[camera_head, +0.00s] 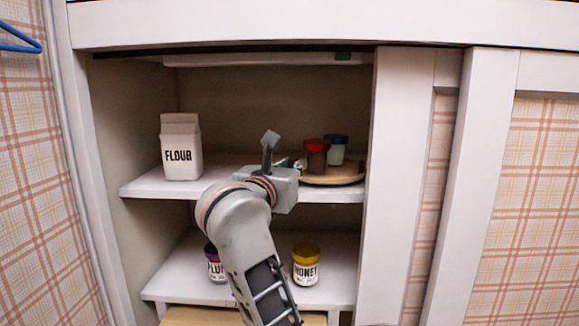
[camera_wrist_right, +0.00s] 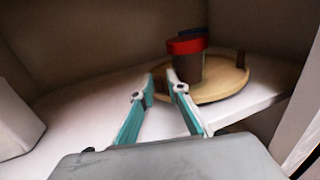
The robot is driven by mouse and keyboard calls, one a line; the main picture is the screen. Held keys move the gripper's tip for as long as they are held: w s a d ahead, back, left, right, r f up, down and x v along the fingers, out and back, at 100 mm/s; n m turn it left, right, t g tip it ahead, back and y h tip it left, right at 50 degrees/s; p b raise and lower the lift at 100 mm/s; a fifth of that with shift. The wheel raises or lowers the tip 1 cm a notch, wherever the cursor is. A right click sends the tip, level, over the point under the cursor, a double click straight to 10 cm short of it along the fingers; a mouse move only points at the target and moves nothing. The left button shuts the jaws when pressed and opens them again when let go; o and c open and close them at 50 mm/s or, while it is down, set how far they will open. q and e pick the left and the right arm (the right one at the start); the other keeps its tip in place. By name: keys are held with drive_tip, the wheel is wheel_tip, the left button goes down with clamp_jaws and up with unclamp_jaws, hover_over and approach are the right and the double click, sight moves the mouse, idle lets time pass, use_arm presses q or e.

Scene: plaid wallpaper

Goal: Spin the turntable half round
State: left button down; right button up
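The turntable (camera_head: 335,180) is a round wooden disc on the right of the upper shelf; it also shows in the right wrist view (camera_wrist_right: 218,92). A dark jar with a red lid (camera_head: 316,155) and a paler jar with a blue lid (camera_head: 336,148) stand on it. A short brown peg (camera_wrist_right: 240,59) stands up at its right rim. My right gripper (camera_wrist_right: 161,76) is open, with its fingertips at the disc's left edge. Something brown shows between the tips; I cannot tell whether they touch it. My left gripper is not in view.
A flour carton (camera_head: 181,147) stands on the left of the upper shelf (camera_head: 150,185). A honey jar (camera_head: 306,266) and a purple-lidded jar (camera_head: 215,265) are on the lower shelf. The white door frame (camera_head: 398,180) stands close to the turntable's right.

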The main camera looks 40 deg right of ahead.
drive_tip(key=shift+a, duration=0.1)
drive_tip(key=v, duration=0.7)
drive_tip(key=shift+s+a, duration=0.15)
drive_tip(key=shift+s, duration=0.05)
idle(0.4)
